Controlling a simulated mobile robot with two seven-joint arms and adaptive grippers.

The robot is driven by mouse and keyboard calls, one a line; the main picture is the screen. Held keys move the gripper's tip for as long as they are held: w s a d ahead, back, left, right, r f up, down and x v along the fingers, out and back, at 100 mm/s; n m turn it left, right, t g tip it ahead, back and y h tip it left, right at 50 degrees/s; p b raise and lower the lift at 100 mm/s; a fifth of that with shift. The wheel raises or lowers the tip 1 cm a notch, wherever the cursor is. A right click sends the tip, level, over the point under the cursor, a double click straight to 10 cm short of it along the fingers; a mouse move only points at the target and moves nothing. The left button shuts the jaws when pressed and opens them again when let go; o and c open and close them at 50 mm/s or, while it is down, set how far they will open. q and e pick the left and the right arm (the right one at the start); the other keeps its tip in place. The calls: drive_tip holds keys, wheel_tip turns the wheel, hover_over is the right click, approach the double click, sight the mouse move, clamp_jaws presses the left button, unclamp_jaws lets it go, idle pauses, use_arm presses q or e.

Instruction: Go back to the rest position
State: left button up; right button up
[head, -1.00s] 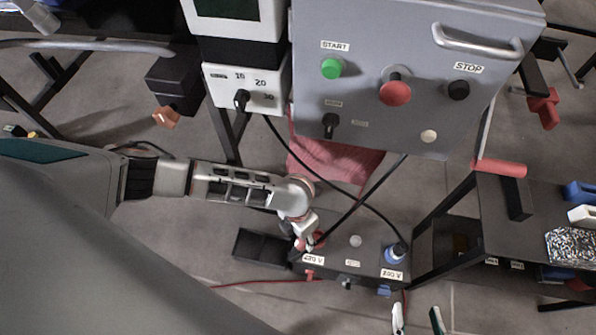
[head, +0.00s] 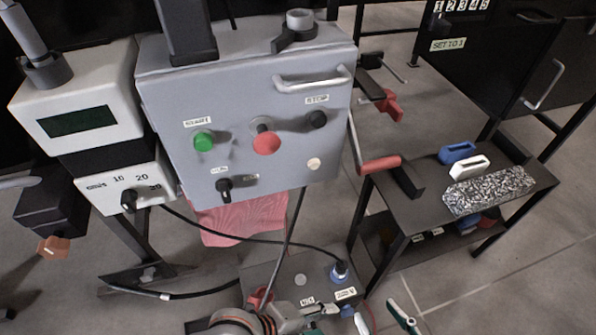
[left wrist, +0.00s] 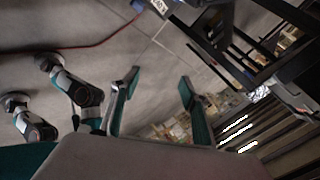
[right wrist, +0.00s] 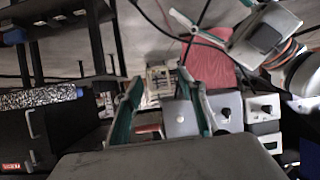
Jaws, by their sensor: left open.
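My right gripper (head: 383,318) shows at the bottom edge of the head view, its two fingers apart. In the right wrist view my right gripper (right wrist: 164,102) is open with nothing between its fingers. My left arm shows at the bottom centre of the head view, over the near side of the dark voltage box; its fingertips are not clear there. In the left wrist view my left gripper (left wrist: 156,92) is open and empty, with grey floor in front of it.
The voltage box (head: 262,274) stands low near both arms, with a blue plug (head: 339,272) and a black cable. Behind is the grey control panel (head: 240,95) with a red cloth (head: 245,215) below. A dark cart (head: 430,210) stands on the right. Floor at lower right is clear.

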use_arm(q)
drive_tip(key=w+a+r+n+t, duration=0.2)
drive_tip(key=a+r+n+t, duration=0.85)
drive_tip(key=r+n, duration=0.6)
drive_tip(key=s+a+f+n+g+y, duration=0.25)
drive_tip(key=s+a+n+y, duration=0.3)
drive_tip(key=a, duration=0.35)
drive_tip(key=s+a+r+p, duration=0.3)
drive_tip(key=a+r+p, duration=0.1)
drive_tip(key=p, duration=1.3)
drive_tip(key=shift+a+r+n+y, duration=0.15)
drive_tip(key=shift+a+n+y, duration=0.2)
drive_tip(key=shift+a, duration=0.4)
drive_tip(key=shift+o, duration=0.6)
drive_tip(key=shift+s+a+f+p, duration=0.15)
drive_tip(key=shift+s+f+p, duration=0.15)
drive_tip(key=shift+s+f, duration=0.1)
use_arm(e)
drive_tip(key=s+d+r+g+h, duration=0.1)
drive_tip(key=s+d+r, duration=0.1)
drive_tip(key=d, duration=0.3)
drive_tip(key=shift+s+g, duration=0.3)
drive_tip(key=shift+s, duration=0.5)
